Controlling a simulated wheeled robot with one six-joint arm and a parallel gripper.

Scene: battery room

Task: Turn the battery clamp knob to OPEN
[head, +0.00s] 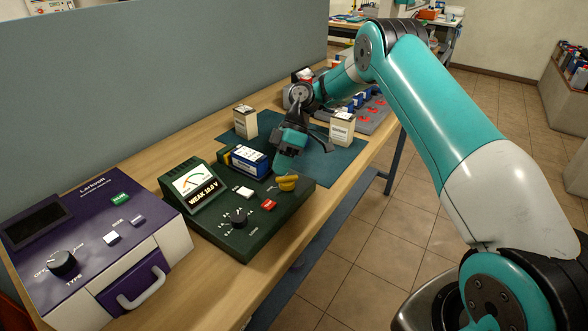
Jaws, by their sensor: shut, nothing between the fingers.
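The yellow knob (287,183) is on the far right part of the dark green battery tester (222,232). Its label is too small to read. A blue and white battery (250,161) lies at the back of the tester, left of my gripper. My gripper (283,168) is shut and empty, pointing down just behind the knob. I cannot tell whether it touches the knob.
A purple and white device (90,240) stands at the near left. Two small boxes (246,122) (341,129) stand on a teal mat (335,164) behind the tester. A grey rack (376,117) is farther back. The wooden bench's edge (268,272) runs along the right.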

